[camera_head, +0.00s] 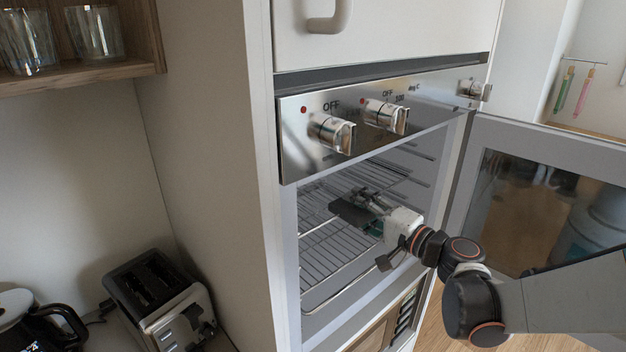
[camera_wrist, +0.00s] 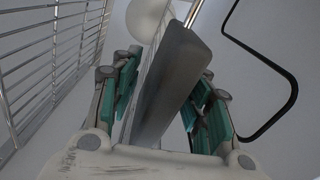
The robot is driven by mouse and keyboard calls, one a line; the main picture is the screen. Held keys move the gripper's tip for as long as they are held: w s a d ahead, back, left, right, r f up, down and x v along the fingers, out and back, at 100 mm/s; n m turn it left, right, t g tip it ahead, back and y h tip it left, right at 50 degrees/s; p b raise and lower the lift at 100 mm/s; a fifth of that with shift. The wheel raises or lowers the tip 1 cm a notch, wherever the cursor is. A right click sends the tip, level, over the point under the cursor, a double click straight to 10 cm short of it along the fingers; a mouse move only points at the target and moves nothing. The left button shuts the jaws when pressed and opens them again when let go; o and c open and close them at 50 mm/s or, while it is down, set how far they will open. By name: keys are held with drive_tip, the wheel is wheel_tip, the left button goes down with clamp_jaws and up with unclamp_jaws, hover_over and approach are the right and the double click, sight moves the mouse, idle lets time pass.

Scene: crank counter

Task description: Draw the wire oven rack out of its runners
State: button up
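The wire oven rack (camera_head: 335,251) is inside the oven, its chrome bars running into the cavity. It shows at the left of the wrist view (camera_wrist: 48,62). My gripper (camera_head: 372,208) is at the oven opening, over the rack's front part. In the wrist view my gripper (camera_wrist: 166,66) has its two green-padded fingers spread, with a dark grey bar (camera_wrist: 172,85) between them. A gap shows between the left finger and the bar; contact on the right is hidden. The bar also shows in the head view (camera_head: 350,212). A chrome rod meets its far end.
The oven door (camera_head: 545,205) stands open at the right, close to my arm. The control panel with knobs (camera_head: 332,131) is above the opening. Another rack level shows higher in the cavity. A toaster (camera_head: 160,300) stands at lower left. A black wire loop (camera_wrist: 290,85) shows in the wrist view.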

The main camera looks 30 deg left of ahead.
clamp_jaws()
drive_tip(key=shift+v, duration=0.8)
idle(0.5)
